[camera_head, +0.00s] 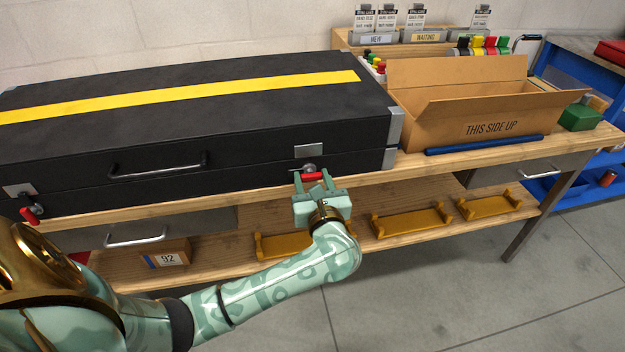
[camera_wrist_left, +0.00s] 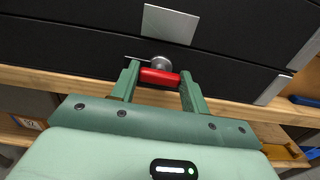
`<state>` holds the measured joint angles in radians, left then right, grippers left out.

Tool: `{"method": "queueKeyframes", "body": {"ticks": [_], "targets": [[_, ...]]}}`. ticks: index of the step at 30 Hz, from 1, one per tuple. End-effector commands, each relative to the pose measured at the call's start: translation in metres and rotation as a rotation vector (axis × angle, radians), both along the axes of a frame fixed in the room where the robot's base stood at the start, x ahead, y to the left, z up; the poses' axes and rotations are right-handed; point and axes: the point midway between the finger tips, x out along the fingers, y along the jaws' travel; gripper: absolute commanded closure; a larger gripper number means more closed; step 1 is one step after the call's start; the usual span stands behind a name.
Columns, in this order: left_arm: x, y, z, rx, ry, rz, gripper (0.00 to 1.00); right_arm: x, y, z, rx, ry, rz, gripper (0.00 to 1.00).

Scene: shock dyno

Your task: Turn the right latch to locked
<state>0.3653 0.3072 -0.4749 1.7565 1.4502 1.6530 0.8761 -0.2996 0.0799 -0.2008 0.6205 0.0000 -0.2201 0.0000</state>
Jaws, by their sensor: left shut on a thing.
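A long black case (camera_head: 240,120) with a yellow stripe and metal corners lies shut on the wooden bench. The right latch (camera_head: 310,171) is on its front face, with a round metal hub and a red handle lying about level. My left gripper (camera_head: 313,178) is at this latch, its two green fingers at the ends of the red handle. The left wrist view shows the red handle (camera_wrist_left: 160,77) between the fingertips, below the silver hub. The left latch (camera_head: 34,211), also with a red handle, is at the case's left end. My right gripper is in neither view.
An open cardboard box (camera_head: 480,118) stands right of the case, with a blue bar (camera_head: 484,145) before it. The lower shelf (camera_head: 200,262) holds yellow brackets (camera_head: 412,221) and a small box marked 92 (camera_head: 164,256). The floor in front is clear.

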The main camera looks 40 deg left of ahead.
Motion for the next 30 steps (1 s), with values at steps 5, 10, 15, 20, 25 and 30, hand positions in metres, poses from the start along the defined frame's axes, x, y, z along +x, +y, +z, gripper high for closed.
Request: {"method": "queueKeyframes", "body": {"ticks": [5, 10, 15, 20, 25, 30], "targets": [[0.000, -0.001, 0.002, 0.046, 0.058, 0.000, 0.77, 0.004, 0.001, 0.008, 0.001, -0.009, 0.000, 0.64], [-0.001, -0.001, 0.003, 0.125, 0.153, 0.000, 0.77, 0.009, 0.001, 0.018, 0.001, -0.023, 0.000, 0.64], [0.000, -0.001, 0.004, 0.229, 0.273, 0.000, 0.77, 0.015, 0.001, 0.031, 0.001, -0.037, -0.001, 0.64], [0.000, -0.002, 0.003, 0.327, 0.390, -0.001, 0.77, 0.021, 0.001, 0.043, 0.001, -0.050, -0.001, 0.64], [0.000, -0.002, 0.003, 0.433, 0.514, -0.002, 0.77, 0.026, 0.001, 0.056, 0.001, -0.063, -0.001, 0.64], [0.000, -0.002, 0.002, 0.538, 0.637, -0.003, 0.77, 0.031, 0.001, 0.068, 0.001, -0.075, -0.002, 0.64]]}}
